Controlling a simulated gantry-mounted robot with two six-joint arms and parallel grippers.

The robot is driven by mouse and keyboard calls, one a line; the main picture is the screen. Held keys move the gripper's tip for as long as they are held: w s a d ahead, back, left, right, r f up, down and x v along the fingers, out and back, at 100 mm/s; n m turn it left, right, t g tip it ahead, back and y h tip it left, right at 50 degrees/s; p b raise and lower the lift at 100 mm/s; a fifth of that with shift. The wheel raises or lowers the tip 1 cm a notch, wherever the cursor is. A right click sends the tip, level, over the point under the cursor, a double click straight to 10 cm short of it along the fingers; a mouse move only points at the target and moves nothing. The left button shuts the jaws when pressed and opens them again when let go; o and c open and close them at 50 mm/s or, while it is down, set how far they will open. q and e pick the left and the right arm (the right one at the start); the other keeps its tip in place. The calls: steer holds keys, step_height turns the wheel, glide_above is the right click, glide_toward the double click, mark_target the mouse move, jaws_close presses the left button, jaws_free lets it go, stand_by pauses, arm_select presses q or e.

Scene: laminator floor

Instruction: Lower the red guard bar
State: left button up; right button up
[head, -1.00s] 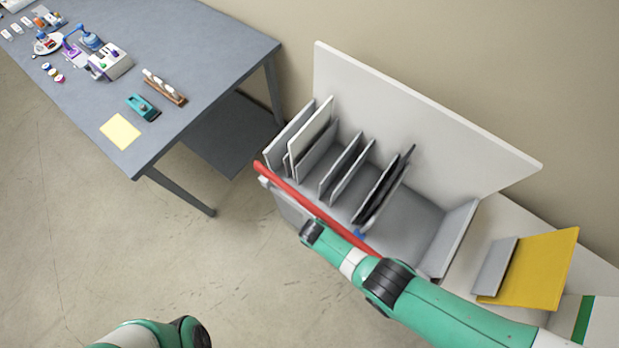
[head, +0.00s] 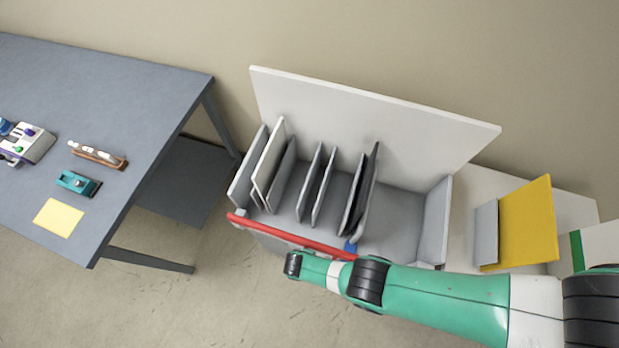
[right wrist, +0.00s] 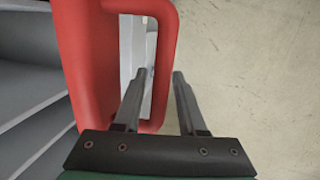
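The red guard bar (head: 290,237) runs across the front of the grey rack (head: 437,222), from its left front corner until my right arm covers the rest. In the right wrist view, the bar (right wrist: 88,60) has a looped red handle (right wrist: 167,45). My right gripper (right wrist: 159,73) is open, with one finger on the loop's inner side and the other outside it. The handle's outer rail lies between them, with gaps visible beside it. In the head view my right gripper is hidden by the arm. My left gripper is not in view.
Several upright panels (head: 318,185) stand in the rack. A blue-grey table (head: 130,95) with small tools is at the left. A yellow board (head: 530,225) and a grey block (head: 487,235) stand at the right. The floor in front is clear.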

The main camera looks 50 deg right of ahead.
steer(key=shift+w+r, duration=0.1)
steer(key=shift+r, duration=0.1)
steer(key=p+v, duration=1)
steer(key=v, duration=0.1)
steer(key=shift+a+r+p, duration=0.1)
steer(key=shift+r+p, duration=0.1)
steer(key=shift+p, duration=0.1)
